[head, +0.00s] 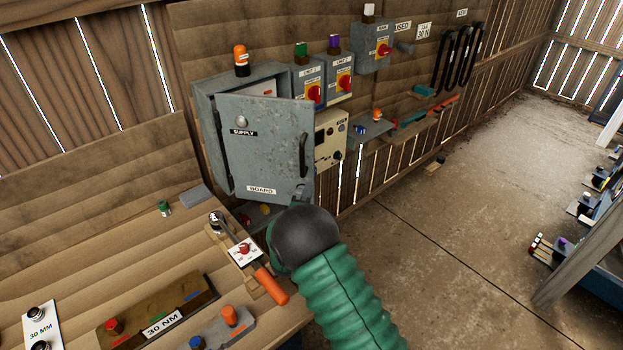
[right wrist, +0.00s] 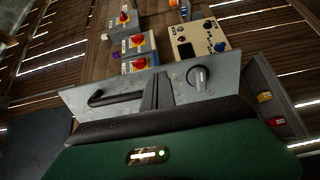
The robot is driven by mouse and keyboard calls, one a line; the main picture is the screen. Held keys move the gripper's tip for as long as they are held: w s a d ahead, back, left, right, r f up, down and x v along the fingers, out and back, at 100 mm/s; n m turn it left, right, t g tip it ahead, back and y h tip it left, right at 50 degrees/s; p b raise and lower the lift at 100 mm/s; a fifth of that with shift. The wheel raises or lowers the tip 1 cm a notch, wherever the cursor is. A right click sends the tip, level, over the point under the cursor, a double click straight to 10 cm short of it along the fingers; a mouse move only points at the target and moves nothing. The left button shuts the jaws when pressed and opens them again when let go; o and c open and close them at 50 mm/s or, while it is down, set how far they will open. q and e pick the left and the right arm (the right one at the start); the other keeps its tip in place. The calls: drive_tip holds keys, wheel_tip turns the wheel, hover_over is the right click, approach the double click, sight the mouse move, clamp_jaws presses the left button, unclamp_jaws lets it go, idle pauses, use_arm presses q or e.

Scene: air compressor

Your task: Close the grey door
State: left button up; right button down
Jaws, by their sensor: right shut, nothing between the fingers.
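The grey door (head: 265,147) belongs to the grey box on the wall. It carries SUPPLY and BOARD labels, a dark handle (head: 303,155) on its right side and a round knob. It stands partly open, swung out from the box (head: 207,112). My left gripper is not in view.
Switch boxes (head: 308,88) with red knobs and a cream panel (head: 331,138) stand right of the door. A wooden bench (head: 60,240) below holds an orange-handled torque wrench (head: 268,283) and a 30 NM block (head: 155,310). The concrete floor at right is mostly open.

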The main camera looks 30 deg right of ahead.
sight(313, 174)
drive_tip(key=x, duration=0.4)
drive_tip(key=shift+w+d+p, duration=0.15)
drive_tip(key=shift+w+p, duration=0.2)
drive_tip(key=shift+d, duration=0.15)
drive_tip(key=shift+w+d, duration=0.15)
